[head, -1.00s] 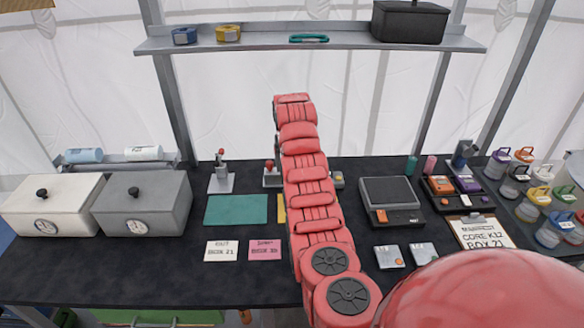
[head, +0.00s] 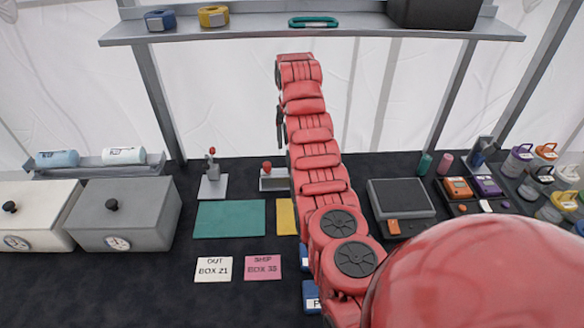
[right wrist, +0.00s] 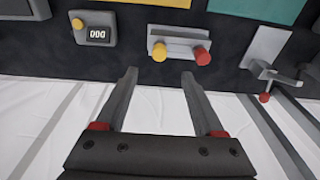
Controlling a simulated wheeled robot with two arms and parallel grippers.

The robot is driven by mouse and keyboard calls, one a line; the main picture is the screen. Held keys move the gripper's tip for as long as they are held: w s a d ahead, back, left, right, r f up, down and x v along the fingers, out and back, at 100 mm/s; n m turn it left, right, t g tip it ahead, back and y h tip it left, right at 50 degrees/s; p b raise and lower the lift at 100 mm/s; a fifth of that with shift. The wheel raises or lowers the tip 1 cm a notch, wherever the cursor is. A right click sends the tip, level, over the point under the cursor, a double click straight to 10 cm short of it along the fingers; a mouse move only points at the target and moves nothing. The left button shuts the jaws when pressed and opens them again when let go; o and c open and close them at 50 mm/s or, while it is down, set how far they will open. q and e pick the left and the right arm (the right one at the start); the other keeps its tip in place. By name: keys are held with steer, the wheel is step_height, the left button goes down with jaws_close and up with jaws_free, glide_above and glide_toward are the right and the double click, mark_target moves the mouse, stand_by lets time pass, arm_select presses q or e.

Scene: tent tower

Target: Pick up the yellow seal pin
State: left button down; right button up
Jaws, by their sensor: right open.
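The yellow seal pin (right wrist: 160,53) shows as a round yellow head on a small grey stand (right wrist: 180,34) in the right wrist view. A red pin (right wrist: 202,56) is beside it on the same stand. My right gripper (right wrist: 159,76) is open, with empty space between its fingers; the yellow pin lies just beyond the fingertips, apart from them. In the head view the stand (head: 270,183) and red pin (head: 267,166) show left of my red right arm, which hides the yellow pin and most of the gripper. My left gripper is not in view.
A counter with a yellow knob (right wrist: 98,32) and a lever press with a red ball (right wrist: 270,62) flank the stand. A teal mat (head: 230,219) lies in front. A shelf (head: 380,32) hangs above. Grey and white boxes stand left; a scale (head: 400,198) stands right.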

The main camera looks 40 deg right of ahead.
steer(key=shift+s+f+b, duration=0.15)
steer(key=shift+f+b, duration=0.15)
steer(key=shift+f, duration=0.35)
steer(key=f, duration=0.2)
steer(key=w+f+p, duration=0.1)
steer(key=f, duration=0.1)
steer(key=shift+d+f, duration=0.1)
step_height(320, 180, down, 4)
steer(key=p, duration=0.3)
steer(key=shift+s+d, duration=0.1)
steer(key=shift+d, duration=0.05)
steer(key=shift+f, duration=0.6)
jaws_close()
